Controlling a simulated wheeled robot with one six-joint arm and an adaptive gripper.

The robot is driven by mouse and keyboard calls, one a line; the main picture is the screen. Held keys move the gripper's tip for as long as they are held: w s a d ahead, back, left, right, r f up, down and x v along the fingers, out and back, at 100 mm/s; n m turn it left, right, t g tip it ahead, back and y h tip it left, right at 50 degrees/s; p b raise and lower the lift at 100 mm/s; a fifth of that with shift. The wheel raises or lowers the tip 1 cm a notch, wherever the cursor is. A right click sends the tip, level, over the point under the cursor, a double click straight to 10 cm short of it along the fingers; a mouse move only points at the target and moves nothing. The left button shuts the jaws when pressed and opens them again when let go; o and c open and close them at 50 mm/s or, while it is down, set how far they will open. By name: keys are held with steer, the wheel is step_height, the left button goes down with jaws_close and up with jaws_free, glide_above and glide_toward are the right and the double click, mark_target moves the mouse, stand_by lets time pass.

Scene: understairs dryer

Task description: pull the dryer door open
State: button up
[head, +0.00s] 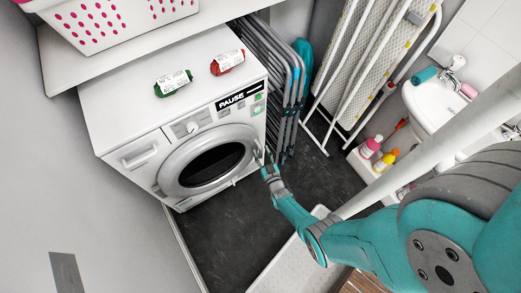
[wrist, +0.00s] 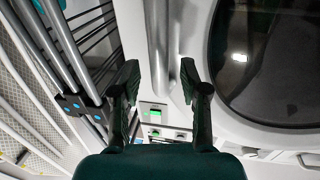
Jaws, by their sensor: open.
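The white dryer (head: 110,105) stands against the wall at the left. Its round door (head: 171,174), with a grey rim and dark glass, looks shut; the glass fills the right of the wrist view (wrist: 270,60). My gripper (head: 264,158) is at the right edge of the door. In the wrist view my gripper (wrist: 160,82) is open, with one finger either side of a grey upright bar (wrist: 157,45) that looks like the door handle. I see gaps between bar and fingers. How deep the bar sits between them is unclear.
Folded drying racks (head: 277,75) stand close to the dryer's right side. An ironing board (head: 370,50) leans behind them. A green packet (head: 173,83) and a red packet (head: 227,62) lie on the dryer. Dark floor (head: 235,225) before the door is clear.

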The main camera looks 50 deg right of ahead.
steer(key=shift+x, duration=0.8)
jaws_close()
